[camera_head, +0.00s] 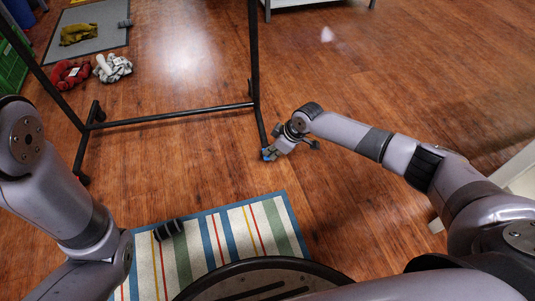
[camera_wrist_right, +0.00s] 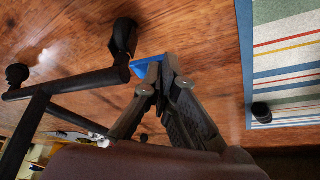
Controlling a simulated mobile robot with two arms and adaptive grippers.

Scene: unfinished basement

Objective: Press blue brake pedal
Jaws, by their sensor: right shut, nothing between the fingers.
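The blue brake pedal (camera_head: 265,154) is a small blue tab at the foot of a black rack (camera_head: 255,60), next to its caster. In the right wrist view the blue pedal (camera_wrist_right: 146,66) lies between the rack's black tube end and my fingertips. My right gripper (camera_head: 270,152) is shut and empty, and its tips are right at the pedal, partly covering it. In the wrist view the tips of my right gripper (camera_wrist_right: 168,66) overlap the pedal's edge; whether they press it cannot be told. My left arm comes in from the left, but its gripper is out of view.
A striped rug (camera_head: 232,240) lies in front of me with a small dark object (camera_head: 168,229) on it. Red and grey cloth items (camera_head: 113,68) and a grey mat (camera_head: 90,35) lie behind the rack's left side. Wooden floor (camera_head: 420,80) right of the rack is clear.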

